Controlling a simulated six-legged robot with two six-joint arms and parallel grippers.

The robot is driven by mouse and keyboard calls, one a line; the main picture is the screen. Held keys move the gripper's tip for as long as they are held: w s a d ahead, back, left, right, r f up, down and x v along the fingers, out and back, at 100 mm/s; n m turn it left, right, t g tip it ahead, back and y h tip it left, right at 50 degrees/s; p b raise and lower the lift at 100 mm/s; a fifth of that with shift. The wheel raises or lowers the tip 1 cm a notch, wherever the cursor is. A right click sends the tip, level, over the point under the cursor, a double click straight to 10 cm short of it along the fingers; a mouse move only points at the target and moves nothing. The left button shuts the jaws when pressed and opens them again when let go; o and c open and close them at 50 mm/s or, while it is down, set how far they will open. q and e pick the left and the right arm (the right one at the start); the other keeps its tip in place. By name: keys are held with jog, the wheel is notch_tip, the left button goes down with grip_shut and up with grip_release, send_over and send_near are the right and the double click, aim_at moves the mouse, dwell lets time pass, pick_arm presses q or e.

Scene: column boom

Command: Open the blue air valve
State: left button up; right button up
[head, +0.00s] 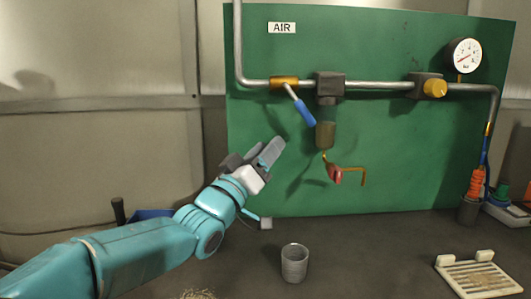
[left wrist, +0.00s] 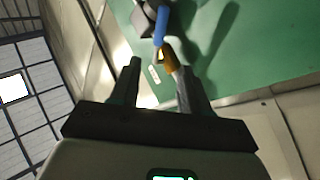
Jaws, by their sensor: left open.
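The blue air valve handle (head: 305,112) slants down and to the right from a brass valve body (head: 284,82) on the pipe, under the AIR label (head: 282,28). My left gripper (head: 270,150) is open and empty, below and left of the handle in the head view, apart from it. In the left wrist view the blue handle (left wrist: 161,27) shows beyond the open fingers (left wrist: 157,64), toward the top of the picture. The brass body (left wrist: 169,59) appears close to the right fingertip there; the depth gap is unclear. My right gripper is not in view.
A dark filter block (head: 330,84) and brown bowl (head: 325,135) sit right of the handle, with a red-handled drain (head: 334,174) below. A gauge (head: 464,55) is at upper right. A grey cup (head: 294,263) and slotted tray (head: 478,279) stand on the bench.

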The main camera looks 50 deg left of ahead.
pick_arm(q)
jog(key=shift+r+n, duration=0.1)
jog(key=shift+n, duration=0.2)
jog(key=c, duration=0.8)
jog(key=n+y, duration=0.1)
jog(key=n, duration=0.2)
jog(key=s+a+n+y, duration=0.1)
jog(key=n+y, duration=0.1)
jog(key=n, duration=0.2)
jog(key=a+n+y+p, duration=0.1)
jog(key=n+y, duration=0.1)
jog(key=n, duration=0.1)
jog(key=shift+s+n, duration=0.4)
grip_shut()
jog(key=n+g+y+p, duration=0.2)
jog(key=n+g+p, duration=0.4)
jog(key=n+p, duration=1.1)
send_near(298, 104)
jog(key=w+a+f+m+p, duration=0.3)
jog(key=a+f+m+p, duration=0.1)
jog(key=shift+w+d+r+p, duration=0.1)
jog(key=shift+w+r+p, duration=0.25)
jog(key=shift+w, duration=0.2)
jog(key=shift+w+a+r+p, duration=0.1)
jog(key=shift+w+r+p, duration=0.15)
jog(key=shift+w+p, duration=0.25)
jog(key=shift+w+d+r+p, duration=0.1)
jog(key=shift+w+r+p, duration=0.25)
jog(key=shift+w, duration=0.25)
